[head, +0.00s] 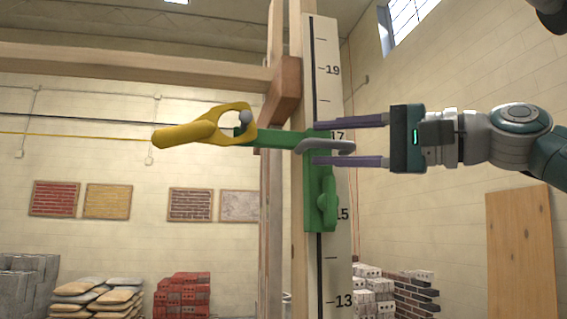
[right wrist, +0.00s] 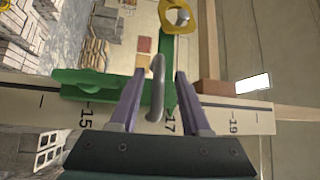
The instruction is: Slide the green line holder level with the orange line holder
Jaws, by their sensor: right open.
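The green line holder (head: 318,190) sits on a tall upright post with a number scale, its body between about 17 and 15. Its arm points left, and a grey curved handle (head: 328,147) sticks out from it. A yellow ringed piece (head: 185,133) is at the arm's left end. My right gripper (head: 316,143) is open, with one finger above the handle and one below. In the right wrist view the handle (right wrist: 157,88) stands between the two spread fingers, apparently untouched. I cannot make out an orange line holder. My left gripper is out of view.
A brown wooden block (head: 284,92) and a horizontal beam (head: 130,71) meet the post above the green holder. The scale board (head: 327,45) runs up the post. Sacks (head: 98,296) and red bricks (head: 182,295) stand low behind. Free room lies right of the post around my arm.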

